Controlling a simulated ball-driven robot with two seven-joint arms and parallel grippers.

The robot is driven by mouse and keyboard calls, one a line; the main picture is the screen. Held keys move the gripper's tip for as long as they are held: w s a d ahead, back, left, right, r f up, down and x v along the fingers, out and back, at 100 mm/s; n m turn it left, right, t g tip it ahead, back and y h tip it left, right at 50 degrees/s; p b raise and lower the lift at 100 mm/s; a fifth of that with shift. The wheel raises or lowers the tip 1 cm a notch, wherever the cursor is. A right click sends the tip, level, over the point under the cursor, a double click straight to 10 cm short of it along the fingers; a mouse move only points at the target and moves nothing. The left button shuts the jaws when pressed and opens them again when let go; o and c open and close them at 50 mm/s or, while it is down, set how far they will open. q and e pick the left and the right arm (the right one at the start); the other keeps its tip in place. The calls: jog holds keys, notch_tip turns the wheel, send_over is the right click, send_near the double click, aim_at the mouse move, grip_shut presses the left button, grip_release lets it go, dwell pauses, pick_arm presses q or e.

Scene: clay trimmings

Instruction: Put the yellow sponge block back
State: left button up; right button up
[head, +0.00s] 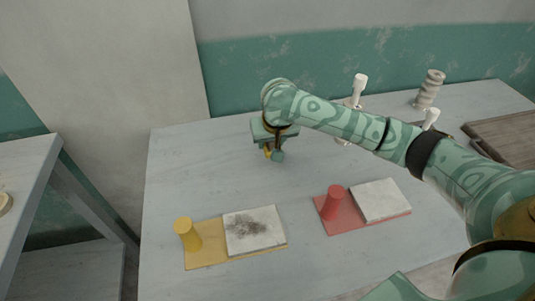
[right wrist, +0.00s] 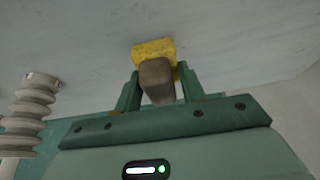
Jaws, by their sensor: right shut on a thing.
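My right gripper (head: 273,153) points down over the back left part of the table. In the right wrist view its two fingers (right wrist: 158,75) are shut on the brown grip of the yellow sponge block (right wrist: 152,49). The yellow part sticks out beyond the fingertips, close to the table; I cannot tell whether it touches. A yellow mat (head: 205,258) lies front left with a yellow tapered post (head: 187,235) and a pale tile (head: 254,232) bearing dark crumbs. My left gripper is not in view.
A red mat (head: 342,221) holds a red post (head: 332,203) and a clean pale tile (head: 381,200). A ridged grey column (head: 429,89) and white-handled items (head: 359,88) stand at the back. A brown board (head: 505,135) lies right. The table's left side is clear.

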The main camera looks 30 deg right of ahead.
aim_at(270, 149)
jog(key=shift+w+f, duration=0.2)
jog(key=shift+f, duration=0.15)
jog(key=f+b, duration=0.3)
jog(key=shift+w+f+b, duration=0.2)
jog(key=shift+f+b, duration=0.2)
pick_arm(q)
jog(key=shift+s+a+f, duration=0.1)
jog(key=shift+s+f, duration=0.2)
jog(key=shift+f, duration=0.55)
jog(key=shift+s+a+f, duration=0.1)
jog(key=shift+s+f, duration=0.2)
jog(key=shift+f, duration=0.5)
pick_arm(e)
jog(key=shift+r, duration=0.3)
jog(key=o, duration=1.2)
jog(key=shift+f, duration=0.1)
jog(key=shift+c, duration=0.2)
pick_arm(q)
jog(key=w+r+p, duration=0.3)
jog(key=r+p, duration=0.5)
jog(key=p, duration=0.1)
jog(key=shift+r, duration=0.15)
pick_arm(e)
jog(key=v, duration=1.2)
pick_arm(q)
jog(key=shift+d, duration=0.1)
